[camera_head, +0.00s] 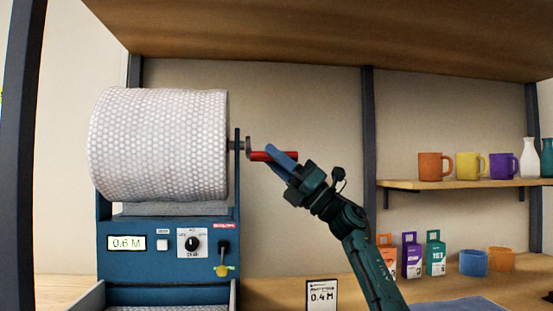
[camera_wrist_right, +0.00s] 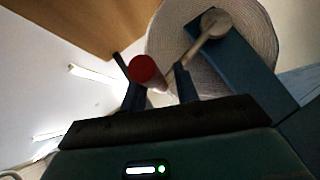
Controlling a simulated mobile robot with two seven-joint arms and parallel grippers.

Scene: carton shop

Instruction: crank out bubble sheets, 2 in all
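A large white bubble roll (camera_head: 160,145) sits on a blue dispenser (camera_head: 165,233) at the left of the head view. Its display (camera_head: 127,243) reads 0.6 M. A red crank handle (camera_head: 259,155) sticks out on the roll's right side. My right gripper (camera_head: 281,158) has its fingers on either side of this handle and looks shut on it. In the right wrist view the round red end of the handle (camera_wrist_right: 147,70) shows between the fingers, with the crank's metal arm (camera_wrist_right: 195,47) behind. My left gripper is not in view. No separate sheet is visible.
A small sign (camera_head: 321,295) reading 0.4 M stands on the bench. A yellow-tipped lever (camera_head: 222,268) is on the dispenser's front. Small boxes (camera_head: 411,256) and two more cups (camera_head: 473,262) stand below.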

